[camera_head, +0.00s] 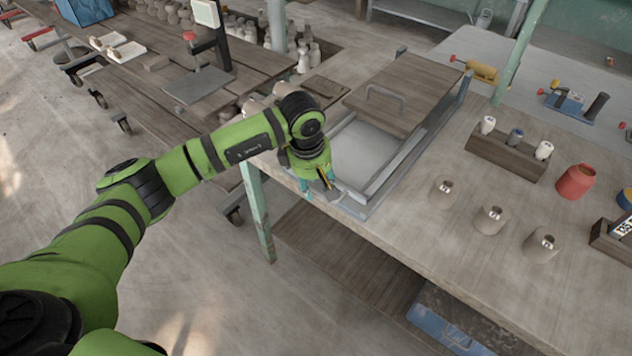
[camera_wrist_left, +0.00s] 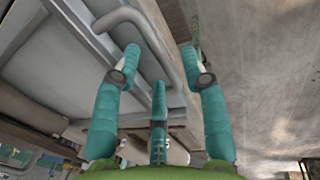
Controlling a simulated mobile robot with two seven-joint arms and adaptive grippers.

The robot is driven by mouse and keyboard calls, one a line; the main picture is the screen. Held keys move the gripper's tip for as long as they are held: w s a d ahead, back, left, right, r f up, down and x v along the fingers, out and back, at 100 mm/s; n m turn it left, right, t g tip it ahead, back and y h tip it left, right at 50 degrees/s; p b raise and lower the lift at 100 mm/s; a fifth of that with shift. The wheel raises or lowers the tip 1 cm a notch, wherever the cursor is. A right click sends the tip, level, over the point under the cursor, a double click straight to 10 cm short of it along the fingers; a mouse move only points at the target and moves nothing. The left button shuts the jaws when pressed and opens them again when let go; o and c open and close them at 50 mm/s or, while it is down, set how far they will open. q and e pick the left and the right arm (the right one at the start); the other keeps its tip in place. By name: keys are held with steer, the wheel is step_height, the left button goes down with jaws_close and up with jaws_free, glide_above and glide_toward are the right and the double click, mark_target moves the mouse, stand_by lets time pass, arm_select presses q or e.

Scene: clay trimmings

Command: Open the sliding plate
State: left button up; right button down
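The sliding plate (camera_head: 418,84) is a brown wooden board with a grey bar handle (camera_head: 385,97). It lies on a metal frame with side rails (camera_head: 405,165), over the far part of it. The near part is uncovered and shows a pale grey inside (camera_head: 362,152). My right gripper is out of view.
On the table right of the frame stand a wooden rack with small bottles (camera_head: 507,152), several clay pots (camera_head: 490,219) and a red jar (camera_head: 575,181). A yellow tool (camera_head: 482,72) lies behind. Wooden benches with pottery (camera_head: 165,85) are at the left.

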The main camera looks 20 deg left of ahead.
arm_select(q)
steer(key=shift+r, duration=0.2)
step_height(320, 180, up, 11)
steer(key=s, duration=0.2)
steer(key=shift+a+r, duration=0.2)
steer(key=shift+a, duration=0.2)
